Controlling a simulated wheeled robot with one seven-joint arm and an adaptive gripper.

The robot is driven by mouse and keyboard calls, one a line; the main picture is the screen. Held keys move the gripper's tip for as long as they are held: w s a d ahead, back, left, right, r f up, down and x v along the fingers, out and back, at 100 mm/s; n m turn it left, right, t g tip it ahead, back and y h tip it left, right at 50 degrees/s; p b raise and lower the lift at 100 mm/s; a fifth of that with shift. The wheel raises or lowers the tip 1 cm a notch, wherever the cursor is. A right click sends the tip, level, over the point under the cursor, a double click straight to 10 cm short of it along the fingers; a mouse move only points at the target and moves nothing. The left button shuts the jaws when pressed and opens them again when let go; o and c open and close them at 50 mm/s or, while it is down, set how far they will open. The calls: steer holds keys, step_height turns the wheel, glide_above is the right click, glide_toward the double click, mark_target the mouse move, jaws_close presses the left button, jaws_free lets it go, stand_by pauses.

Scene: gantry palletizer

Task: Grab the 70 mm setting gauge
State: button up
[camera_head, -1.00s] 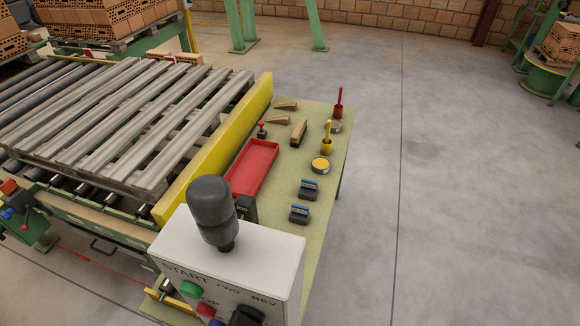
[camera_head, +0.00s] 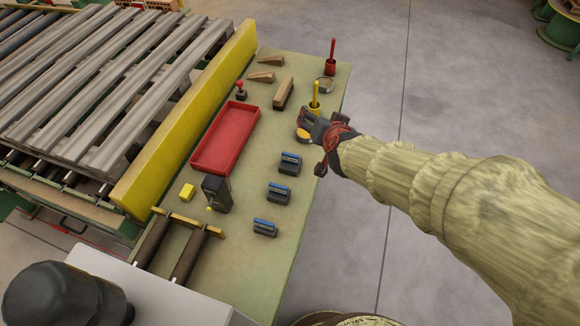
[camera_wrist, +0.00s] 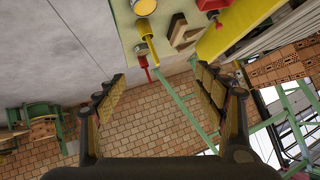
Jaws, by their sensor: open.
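Three dark blocks with blue tops lie in a row on the green table, a far one (camera_head: 290,163), a middle one (camera_head: 278,193) and a near one (camera_head: 265,228). A taller black block (camera_head: 216,193) stands by the red tray. No size marking is legible, so I cannot tell which thing is the 70 mm setting gauge. My gripper (camera_head: 322,135) is above the table's right edge, beside the yellow-topped tin, beyond the blue-topped blocks. In the wrist view my gripper (camera_wrist: 160,88) has its fingers wide apart with nothing between them.
Open floor (camera_head: 465,75) lies right.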

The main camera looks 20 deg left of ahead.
steer(key=a+f, duration=0.7)
steer(key=f, duration=0.1)
steer(key=t+h+b, duration=0.2)
steer(key=t+h, duration=0.2)
glide_toward(290, 156)
steer(key=w, duration=0.2)
steer(key=shift+f+b+x, duration=0.15)
steer(key=shift+b+x, duration=0.5)
steer(key=shift+x, duration=0.95)
steer(key=shift+f+b+x, duration=0.2)
steer(key=shift+b+x, duration=0.4)
steer(key=shift+x, duration=1)
steer(key=shift+w+a, duration=0.15)
steer(key=shift+w, duration=0.2)
steer(key=shift+c, duration=1.4)
steer(key=c, duration=1.5)
jaws_close()
